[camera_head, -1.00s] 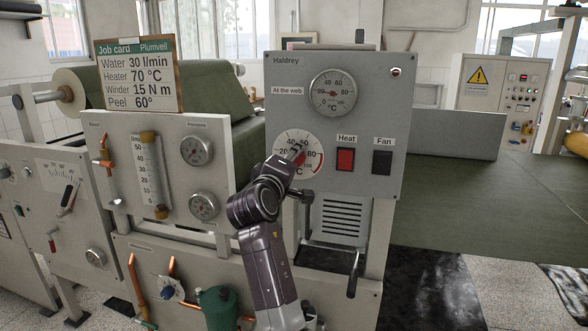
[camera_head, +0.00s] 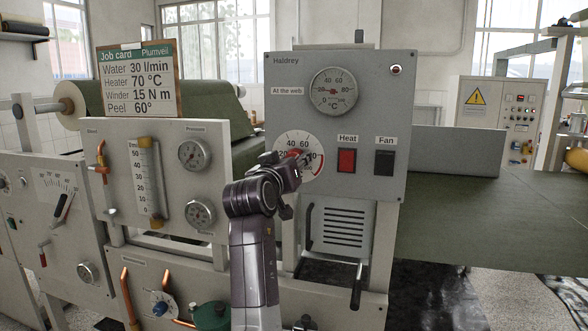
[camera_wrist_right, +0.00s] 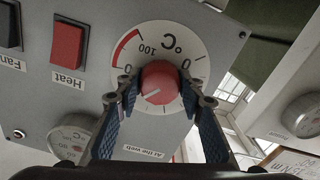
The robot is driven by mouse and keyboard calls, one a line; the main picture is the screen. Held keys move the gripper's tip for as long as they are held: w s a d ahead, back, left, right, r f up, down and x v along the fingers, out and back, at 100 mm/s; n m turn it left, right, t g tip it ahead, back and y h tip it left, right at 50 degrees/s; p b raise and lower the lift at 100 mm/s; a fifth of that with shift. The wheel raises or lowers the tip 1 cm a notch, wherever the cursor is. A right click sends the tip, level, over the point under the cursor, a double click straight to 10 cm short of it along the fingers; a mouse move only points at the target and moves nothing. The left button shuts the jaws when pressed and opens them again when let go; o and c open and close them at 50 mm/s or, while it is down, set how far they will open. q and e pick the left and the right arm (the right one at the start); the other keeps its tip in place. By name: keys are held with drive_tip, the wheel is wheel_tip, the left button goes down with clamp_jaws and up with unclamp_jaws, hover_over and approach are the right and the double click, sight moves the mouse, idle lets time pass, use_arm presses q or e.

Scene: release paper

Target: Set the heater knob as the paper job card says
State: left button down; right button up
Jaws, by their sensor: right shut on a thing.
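The job card (camera_head: 138,82) stands at the upper left and reads Heater 70 °C. The heater dial (camera_head: 283,141) is a white disc on the grey Haldrey panel, with a red arc at its high end. My right gripper (camera_head: 295,162) is at the dial. In the right wrist view, its blue-padded fingers are shut on the red knob (camera_wrist_right: 160,76), one on each side. The knob's white pointer line slants to the lower left in that upside-down view. The fingers hide the scale numbers near it. My left gripper is not in view.
The red Heat switch (camera_head: 346,160) and black Fan switch (camera_head: 384,162) sit right of the dial. The At the web gauge (camera_head: 334,91) is above it. A dark lever handle (camera_head: 357,287) hangs below the panel. A flow panel (camera_head: 118,205) stands at the left.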

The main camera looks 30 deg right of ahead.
sight(297, 118)
drive_tip(key=shift+f+m+b, duration=0.3)
drive_tip(key=shift+m+b, duration=0.25)
drive_tip(key=shift+m, duration=0.65)
drive_tip(key=o, duration=1.2)
drive_tip(key=shift+r, duration=0.1)
drive_tip(key=shift+c, duration=0.2)
drive_tip(key=shift+r, duration=0.1)
drive_tip(key=shift+r, duration=0.3)
wheel_tip(297, 118, up, 9)
drive_tip(key=shift+r, duration=0.2)
